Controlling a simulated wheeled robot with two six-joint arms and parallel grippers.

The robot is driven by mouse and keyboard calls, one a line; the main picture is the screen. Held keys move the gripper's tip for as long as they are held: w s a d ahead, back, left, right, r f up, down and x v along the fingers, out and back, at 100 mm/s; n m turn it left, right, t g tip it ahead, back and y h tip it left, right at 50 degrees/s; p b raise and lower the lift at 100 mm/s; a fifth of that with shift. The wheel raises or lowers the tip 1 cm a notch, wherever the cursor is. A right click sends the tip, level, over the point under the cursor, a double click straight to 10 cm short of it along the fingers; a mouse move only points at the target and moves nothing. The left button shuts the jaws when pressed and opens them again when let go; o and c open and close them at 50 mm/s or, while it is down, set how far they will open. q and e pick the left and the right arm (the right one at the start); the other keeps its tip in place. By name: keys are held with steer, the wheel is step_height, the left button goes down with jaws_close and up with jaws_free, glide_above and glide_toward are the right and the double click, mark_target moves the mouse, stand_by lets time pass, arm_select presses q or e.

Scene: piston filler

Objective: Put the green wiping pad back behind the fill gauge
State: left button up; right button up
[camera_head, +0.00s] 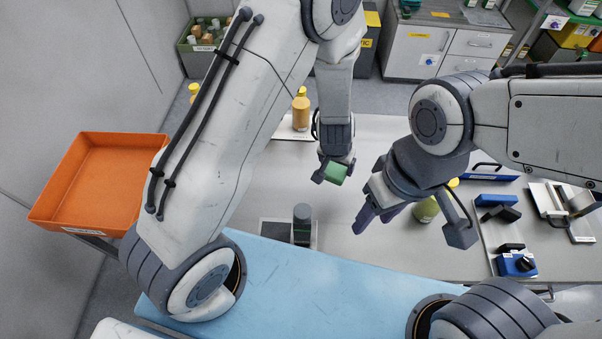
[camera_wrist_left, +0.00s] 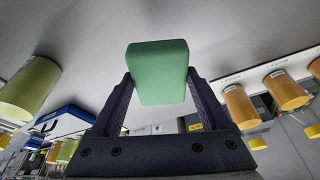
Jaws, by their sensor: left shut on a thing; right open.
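The green wiping pad (camera_head: 336,172) is a small block between the fingers of my left gripper (camera_head: 334,174), held above the grey worktop. In the left wrist view, the pad (camera_wrist_left: 157,72) sits across the tips of both fingers of my left gripper (camera_wrist_left: 158,95). My right gripper (camera_head: 411,228) is open and empty, to the right of and lower in the picture than the pad. It partly covers a yellow-green bottle (camera_head: 426,210). I cannot tell for certain which thing is the fill gauge; a metal device on a white plate (camera_head: 580,204) stands at the far right.
An amber bottle (camera_head: 301,110) stands at the back. Blue tools and a blue knobbed block (camera_head: 517,264) lie at right. An orange tray (camera_head: 98,180) is at left. The middle worktop is clear.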

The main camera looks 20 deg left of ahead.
arm_select(q)
steer(key=b, duration=0.5)
glide_above(302, 177)
steer(key=s+d, duration=0.2)
steer(key=d, duration=0.2)
steer(key=f, duration=0.4)
steer(key=shift+w+a+f, duration=0.2)
steer(key=a, duration=0.1)
steer(key=a+f+p, duration=0.1)
steer(key=a, duration=0.1)
steer(key=shift+w+a+f, duration=0.3)
steer(key=shift+w+f, duration=0.05)
steer(key=shift+a+f, duration=0.2)
step_height(302, 177, down, 4)
steer(key=shift+r+p, duration=0.2)
steer(key=shift+p, duration=0.5)
steer(key=shift+f, duration=0.2)
arm_select(e)
step_height(302, 177, down, 4)
steer(key=shift+r, duration=0.1)
arm_select(q)
steer(key=shift+f, duration=0.2)
steer(key=o, duration=1.2)
steer(key=shift+c, duration=0.2)
steer(key=shift+r, duration=0.1)
